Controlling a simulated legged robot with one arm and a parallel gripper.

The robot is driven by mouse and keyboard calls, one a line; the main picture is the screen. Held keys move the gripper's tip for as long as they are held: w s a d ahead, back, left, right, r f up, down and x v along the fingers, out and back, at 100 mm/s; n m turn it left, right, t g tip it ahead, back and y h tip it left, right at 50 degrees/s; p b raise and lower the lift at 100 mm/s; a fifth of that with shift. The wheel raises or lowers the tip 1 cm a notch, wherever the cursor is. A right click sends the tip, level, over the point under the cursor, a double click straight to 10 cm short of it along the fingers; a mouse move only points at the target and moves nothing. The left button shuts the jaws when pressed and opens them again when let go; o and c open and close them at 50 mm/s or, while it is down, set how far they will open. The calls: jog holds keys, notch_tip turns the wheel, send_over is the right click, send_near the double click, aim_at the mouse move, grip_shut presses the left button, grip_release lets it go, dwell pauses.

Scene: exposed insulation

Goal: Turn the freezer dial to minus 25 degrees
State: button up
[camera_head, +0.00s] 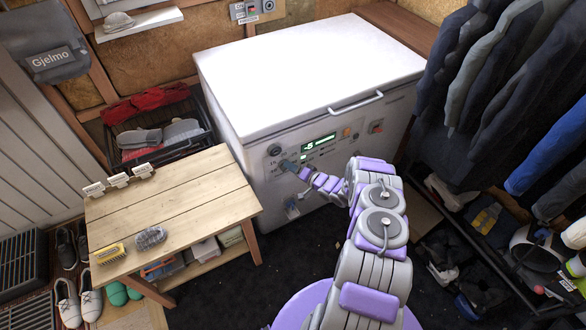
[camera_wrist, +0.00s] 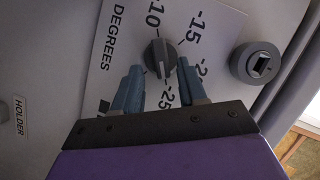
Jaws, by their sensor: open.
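The white chest freezer (camera_head: 310,69) stands against the back wall with its lid shut. Its front display (camera_head: 318,142) reads about -5. The grey round dial (camera_wrist: 159,57) is on a white plate marked DEGREES, with numbers including -10, -15 and -25 around it. Its ridge runs roughly up and down in the wrist view, but I cannot tell which end points. My gripper (camera_wrist: 160,66) is open, with blue-grey fingertips on either side of the dial's lower part; contact is unclear. In the head view my gripper (camera_head: 294,168) covers much of the dial.
A second dark knob (camera_wrist: 256,62) with a square socket sits right of the plate. A wooden bench (camera_head: 170,205) with brushes stands left of the freezer. Hanging jackets (camera_head: 490,80) and a shoe rack crowd the right.

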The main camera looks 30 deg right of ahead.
jog(key=p+v, duration=0.4)
jog(key=v, duration=1.3)
jog(key=shift+s, duration=0.25)
